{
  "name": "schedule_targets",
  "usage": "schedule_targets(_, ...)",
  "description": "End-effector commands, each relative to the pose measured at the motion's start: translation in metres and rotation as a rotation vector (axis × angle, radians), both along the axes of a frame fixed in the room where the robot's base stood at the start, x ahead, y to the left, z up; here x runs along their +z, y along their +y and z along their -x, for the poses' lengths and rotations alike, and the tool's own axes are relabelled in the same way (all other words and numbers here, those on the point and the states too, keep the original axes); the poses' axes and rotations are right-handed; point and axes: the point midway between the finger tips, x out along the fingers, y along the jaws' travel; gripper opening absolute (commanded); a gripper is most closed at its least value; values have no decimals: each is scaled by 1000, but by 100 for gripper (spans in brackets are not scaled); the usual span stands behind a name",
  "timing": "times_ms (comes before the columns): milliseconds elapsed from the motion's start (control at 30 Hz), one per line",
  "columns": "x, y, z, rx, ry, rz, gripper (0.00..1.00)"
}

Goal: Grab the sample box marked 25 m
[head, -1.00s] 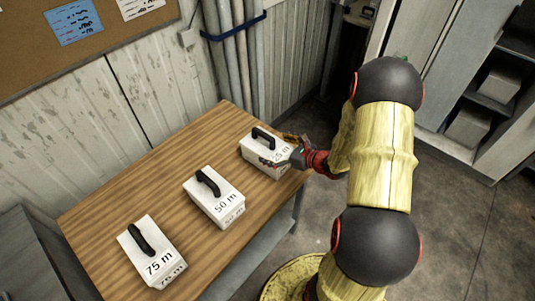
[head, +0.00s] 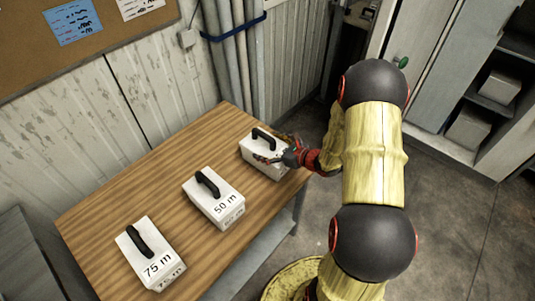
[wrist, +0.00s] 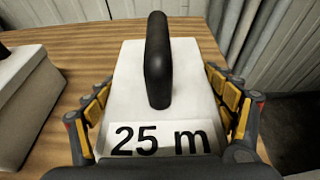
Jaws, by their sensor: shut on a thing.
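The white sample box marked 25 m (wrist: 190,85) stands on the wooden table near its right end, with a black handle (wrist: 158,60) on top. It also shows in the head view (head: 254,152), where my gripper covers its label. My gripper (head: 277,154) is at the box's right side. In the wrist view the fingers (wrist: 165,105) lie along both sides of the box and are shut on it. The box rests upright on the table as far as I can see.
A box marked 50 m (head: 216,198) and a box marked 75 m (head: 150,255) stand further left on the table (head: 130,185). The 50 m box's side also shows in the wrist view (wrist: 25,95). Pipes (head: 232,60) and a wall are behind. A shelf unit (head: 480,95) is at right.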

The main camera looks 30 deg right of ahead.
Motion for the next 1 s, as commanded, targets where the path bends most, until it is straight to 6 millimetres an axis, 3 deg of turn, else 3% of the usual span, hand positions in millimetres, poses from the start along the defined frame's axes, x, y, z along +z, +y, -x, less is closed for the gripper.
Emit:
schedule_targets(767, 0, 0, 0, 0, 0, 0, 27)
schedule_targets(1000, 2, -1, -1, 0, -4, 1, 26)
